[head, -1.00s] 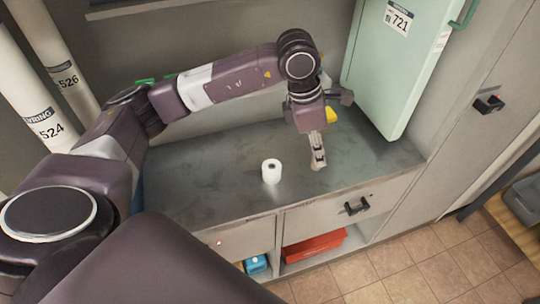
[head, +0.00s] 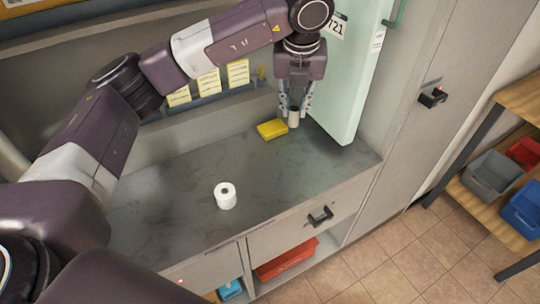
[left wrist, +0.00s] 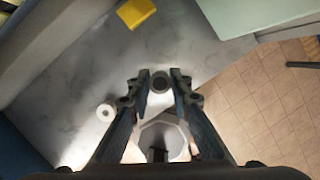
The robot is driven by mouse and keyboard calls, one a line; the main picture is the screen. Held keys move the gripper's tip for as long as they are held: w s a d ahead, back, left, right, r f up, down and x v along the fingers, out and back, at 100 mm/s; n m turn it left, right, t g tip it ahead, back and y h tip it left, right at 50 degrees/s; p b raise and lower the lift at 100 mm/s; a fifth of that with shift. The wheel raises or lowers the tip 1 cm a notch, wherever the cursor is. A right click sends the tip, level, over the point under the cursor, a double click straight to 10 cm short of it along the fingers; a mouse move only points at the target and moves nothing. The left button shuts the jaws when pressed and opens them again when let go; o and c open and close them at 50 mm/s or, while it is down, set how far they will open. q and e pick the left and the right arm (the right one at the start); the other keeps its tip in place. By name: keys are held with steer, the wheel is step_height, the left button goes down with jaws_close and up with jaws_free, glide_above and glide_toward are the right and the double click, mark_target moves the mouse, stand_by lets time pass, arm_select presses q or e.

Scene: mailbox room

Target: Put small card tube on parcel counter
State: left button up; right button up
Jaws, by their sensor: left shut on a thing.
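A small grey-brown card tube (head: 294,117) is upright between the fingertips of my left gripper (head: 294,108), which is shut on it. In the left wrist view the tube (left wrist: 160,82) shows end-on, with a dark round opening, between the fingers. The grey parcel counter (head: 265,185) lies below. The tube is over its back right part, near the green cabinet door; I cannot tell whether its lower end touches the top. My right gripper is not in view.
A white roll (head: 225,196) stands on the counter, left of the gripper. A yellow block (head: 272,129) lies just left of the tube. The pale green door (head: 348,90) stands close on the right. The counter's front middle is clear.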

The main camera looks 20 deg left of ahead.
arm_select(q)
step_height(320, 180, down, 18)
steer(key=p, duration=0.3)
steer(key=shift+f, duration=0.35)
steer(key=shift+f, duration=0.1)
steer(key=shift+f, duration=0.1)
steer(key=o, duration=0.8)
